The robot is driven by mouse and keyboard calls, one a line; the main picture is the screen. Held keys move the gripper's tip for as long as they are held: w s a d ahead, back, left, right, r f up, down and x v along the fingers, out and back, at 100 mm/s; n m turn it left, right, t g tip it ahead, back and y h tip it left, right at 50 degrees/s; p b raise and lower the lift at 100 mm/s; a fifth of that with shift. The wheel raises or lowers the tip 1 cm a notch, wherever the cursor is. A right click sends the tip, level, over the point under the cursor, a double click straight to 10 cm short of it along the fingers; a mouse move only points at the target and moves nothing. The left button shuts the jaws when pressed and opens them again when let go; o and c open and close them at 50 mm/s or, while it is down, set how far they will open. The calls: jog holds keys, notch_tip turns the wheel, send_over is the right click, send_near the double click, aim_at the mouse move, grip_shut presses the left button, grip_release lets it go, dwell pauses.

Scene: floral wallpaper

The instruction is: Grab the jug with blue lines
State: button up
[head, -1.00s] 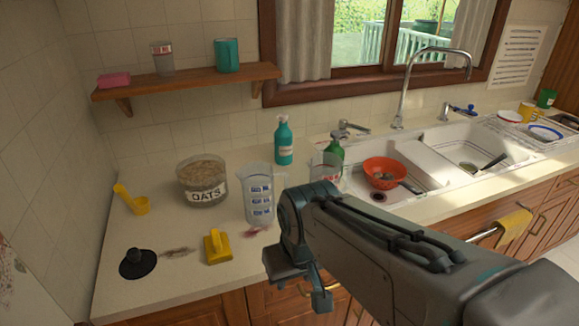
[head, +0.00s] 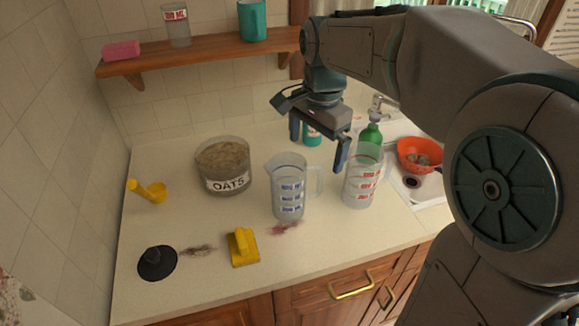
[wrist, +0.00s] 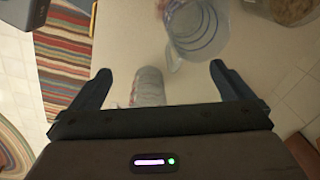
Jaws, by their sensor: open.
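The jug with blue lines (head: 289,190) is a clear measuring jug standing upright on the counter in the head view, its handle on the right. In the wrist view the jug with blue lines (wrist: 200,35) shows at the top, beyond the fingertips, seen from above. My gripper (head: 319,142) is open and empty, fingers pointing down, above and behind the two jugs in the head view. In the wrist view a greyish clear vessel (wrist: 149,86), apparently the red-lined jug, shows between the fingers; I see no contact.
A similar jug with red lines (head: 361,180) stands just right of the blue-lined one. The oats container (head: 224,168) is to its left. A green bottle (head: 370,135) stands behind.

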jog(key=w+a+r+m, duration=0.2)
jog(key=w+a+m, duration=0.1)
jog(key=a, duration=0.1)
send_near(291, 174)
jog(key=s, duration=0.1)
jog(key=s+f, duration=0.1)
jog(key=s, duration=0.1)
jog(key=shift+s+f+g+p, duration=0.25)
jog(key=shift+f+g+p, duration=0.05)
jog(key=shift+p, duration=0.1)
jog(key=shift+w+a+f+p, duration=0.1)
jog(key=shift+f+p, duration=0.15)
jog(key=shift+f, duration=1)
jog(key=shift+w+a+f+p, duration=0.1)
jog(key=shift+f+p, duration=0.15)
jog(key=shift+f, duration=1.05)
jog(key=shift+c, duration=0.3)
jog(key=c, duration=1.3)
